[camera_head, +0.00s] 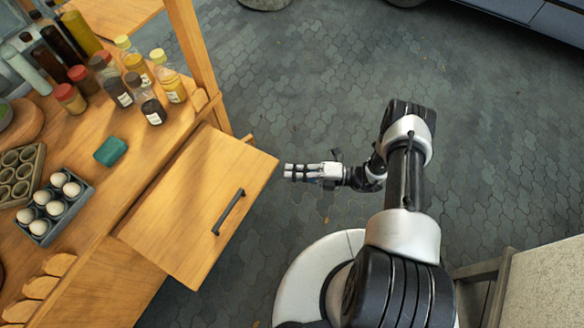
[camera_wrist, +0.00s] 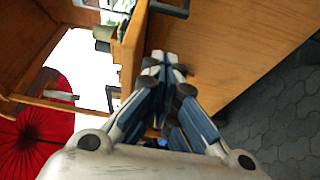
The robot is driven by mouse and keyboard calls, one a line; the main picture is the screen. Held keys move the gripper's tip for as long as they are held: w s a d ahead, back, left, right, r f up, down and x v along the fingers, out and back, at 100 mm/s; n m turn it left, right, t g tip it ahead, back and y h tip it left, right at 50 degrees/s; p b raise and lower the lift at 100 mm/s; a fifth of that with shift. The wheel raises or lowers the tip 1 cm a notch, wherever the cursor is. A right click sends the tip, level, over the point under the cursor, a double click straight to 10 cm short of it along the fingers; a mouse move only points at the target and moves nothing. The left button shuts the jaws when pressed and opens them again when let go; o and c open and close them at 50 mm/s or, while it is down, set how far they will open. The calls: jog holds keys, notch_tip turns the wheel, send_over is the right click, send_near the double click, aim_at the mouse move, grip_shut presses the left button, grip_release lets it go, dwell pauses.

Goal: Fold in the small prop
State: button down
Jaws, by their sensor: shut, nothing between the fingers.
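A small wooden piece (camera_head: 247,138) sticks out past the upper edge of a hinged-looking wooden leaf (camera_head: 190,222); it may be the small prop, but most of it is hidden. The leaf has a dark bar handle and juts out from the wooden counter. My gripper (camera_head: 287,172) is shut and empty, just right of the leaf's right corner, its fingers pointing left. In the wrist view my gripper (camera_wrist: 164,58) shows its fingertips together beside a large wooden panel (camera_wrist: 235,45). I cannot tell whether they touch it.
The counter (camera_head: 75,160) holds bottles (camera_head: 145,90), a teal block (camera_head: 110,151) and an egg tray (camera_head: 55,212). A wooden post (camera_head: 195,50) rises behind the leaf. Paved floor (camera_head: 300,90) is open above my arm. A red umbrella-like thing (camera_wrist: 38,130) shows in the wrist view.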

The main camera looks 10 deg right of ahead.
jog(key=x, duration=0.7)
jog(key=shift+w+a+b, duration=0.1)
jog(key=shift+a+b, duration=0.15)
jog(key=shift+b, duration=0.1)
jog(key=shift+w+a+f+b, duration=0.1)
jog(key=shift+w+a+b, duration=0.15)
jog(key=shift+w, duration=0.3)
jog(key=shift+w+a+b, duration=0.1)
jog(key=shift+w+a, duration=0.15)
jog(key=shift+w, duration=0.3)
jog(key=shift+w+a, duration=0.3)
jog(key=shift+w, duration=0.2)
jog(key=shift+d, duration=0.1)
